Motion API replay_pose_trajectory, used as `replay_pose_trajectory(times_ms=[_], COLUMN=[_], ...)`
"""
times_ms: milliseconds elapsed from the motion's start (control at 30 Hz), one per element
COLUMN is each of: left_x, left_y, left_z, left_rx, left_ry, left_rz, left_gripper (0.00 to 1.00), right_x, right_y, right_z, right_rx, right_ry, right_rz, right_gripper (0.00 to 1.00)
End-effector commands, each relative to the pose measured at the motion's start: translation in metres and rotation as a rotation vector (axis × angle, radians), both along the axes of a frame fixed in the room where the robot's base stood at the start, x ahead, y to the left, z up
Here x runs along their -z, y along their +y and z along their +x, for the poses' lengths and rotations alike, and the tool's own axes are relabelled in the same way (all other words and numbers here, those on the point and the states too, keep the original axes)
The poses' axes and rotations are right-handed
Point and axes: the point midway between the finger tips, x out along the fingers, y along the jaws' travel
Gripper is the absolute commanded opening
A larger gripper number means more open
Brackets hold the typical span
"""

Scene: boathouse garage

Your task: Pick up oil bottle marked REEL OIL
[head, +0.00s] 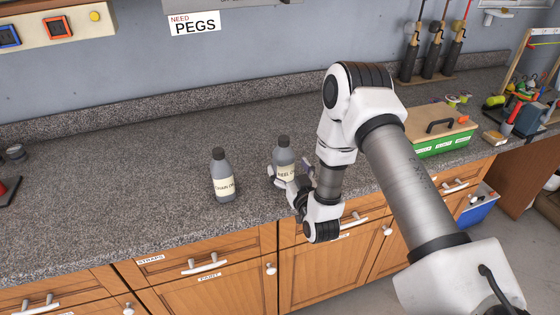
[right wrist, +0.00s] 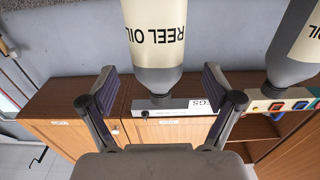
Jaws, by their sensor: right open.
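The REEL OIL bottle (head: 284,152), grey with a dark cap and a cream label, stands upright on the speckled counter. My right gripper (head: 290,171) is open and low at the bottle, with a finger to either side of it; part of the label is covered. In the right wrist view the bottle (right wrist: 157,38) appears inverted, its REEL OIL label readable, between the open fingertips (right wrist: 160,86). Gaps show on both sides, so it is not gripped. My left gripper is not in view.
A similar grey bottle (head: 222,178), its label apparently reading CHAIN OIL, stands to the left and also shows in the right wrist view (right wrist: 291,72). A green box (head: 440,145) with a wooden lid sits to the right. The counter's left part is mostly clear.

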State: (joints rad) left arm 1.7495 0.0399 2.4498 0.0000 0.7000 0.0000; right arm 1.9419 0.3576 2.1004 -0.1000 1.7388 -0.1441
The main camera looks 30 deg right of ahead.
Motion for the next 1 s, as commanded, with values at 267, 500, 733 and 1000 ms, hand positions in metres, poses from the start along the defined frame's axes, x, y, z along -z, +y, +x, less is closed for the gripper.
replay_pose_trajectory(times_ms=[267, 500, 733, 1000], left_x=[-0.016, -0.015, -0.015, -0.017], left_y=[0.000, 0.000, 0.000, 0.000], left_z=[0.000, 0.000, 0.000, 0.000], left_rx=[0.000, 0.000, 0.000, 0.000], left_ry=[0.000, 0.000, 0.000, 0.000], left_rz=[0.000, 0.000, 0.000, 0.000], left_gripper=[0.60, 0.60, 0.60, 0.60], right_x=[-0.001, -0.001, -0.001, -0.004], right_y=[-0.008, -0.008, -0.008, -0.008], right_z=[0.033, 0.032, 0.032, 0.034], right_rx=[0.000, 0.000, 0.000, 0.000], right_ry=[0.001, 0.001, 0.000, 0.000], right_rz=[0.000, 0.000, 0.000, 0.000], right_gripper=[0.89, 0.54, 0.10, 0.10])
